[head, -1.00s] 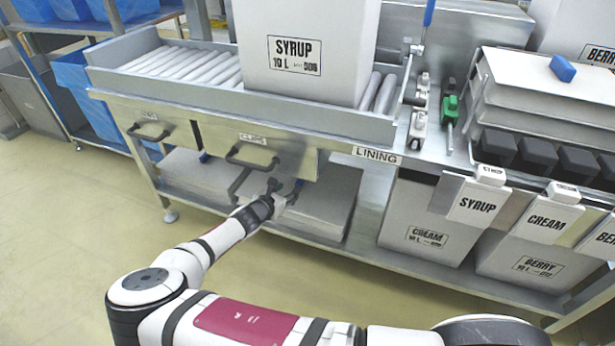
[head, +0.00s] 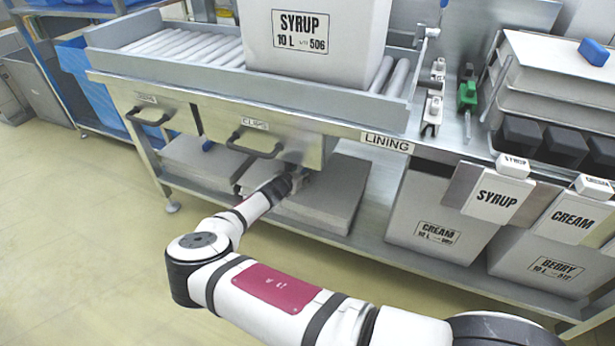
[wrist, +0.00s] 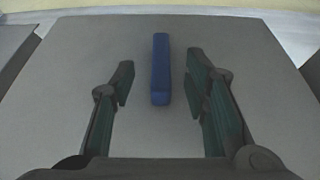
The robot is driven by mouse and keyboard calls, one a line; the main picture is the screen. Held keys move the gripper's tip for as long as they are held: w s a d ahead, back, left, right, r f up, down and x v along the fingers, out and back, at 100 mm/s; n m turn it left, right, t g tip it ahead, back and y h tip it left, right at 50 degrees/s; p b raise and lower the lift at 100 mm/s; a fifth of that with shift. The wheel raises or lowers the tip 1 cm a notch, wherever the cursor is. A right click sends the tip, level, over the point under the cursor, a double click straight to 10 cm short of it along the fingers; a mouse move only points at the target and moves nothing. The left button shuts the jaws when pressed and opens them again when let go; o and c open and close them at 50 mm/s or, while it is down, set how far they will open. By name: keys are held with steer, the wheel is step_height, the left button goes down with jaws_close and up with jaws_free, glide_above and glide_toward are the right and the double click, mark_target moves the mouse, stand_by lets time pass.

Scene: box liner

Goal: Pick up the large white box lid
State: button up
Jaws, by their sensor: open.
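A large, flat, pale lid (wrist: 75,85) fills most of the wrist view and looks light grey in the shade. A blue bar handle (wrist: 160,70) stands up from its middle. My gripper (wrist: 160,62) is open, with one finger on each side of the handle and visible gaps on both sides. In the head view the lid (head: 340,190) lies on top of the right-hand stack on the lower shelf. My gripper (head: 302,178) is over it, under the bench drawers, and the handle is hidden there.
Another flat stack (head: 185,158) with a blue handle lies to the left on the shelf. The drawer handle (head: 258,150) and bench frame are close above my arm. A cream box (head: 430,205) stands to the right. The floor in front is clear.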

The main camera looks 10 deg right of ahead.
mark_target(305, 170)
steer(key=b+x, duration=0.2)
steer(key=x, duration=0.1)
steer(key=shift+d+f, duration=0.15)
steer(key=shift+f, duration=0.1)
steer(key=shift+w+d+f+b, duration=0.15)
steer(key=shift+w+d+b, duration=0.2)
steer(key=shift+w, duration=0.2)
jaws_close()
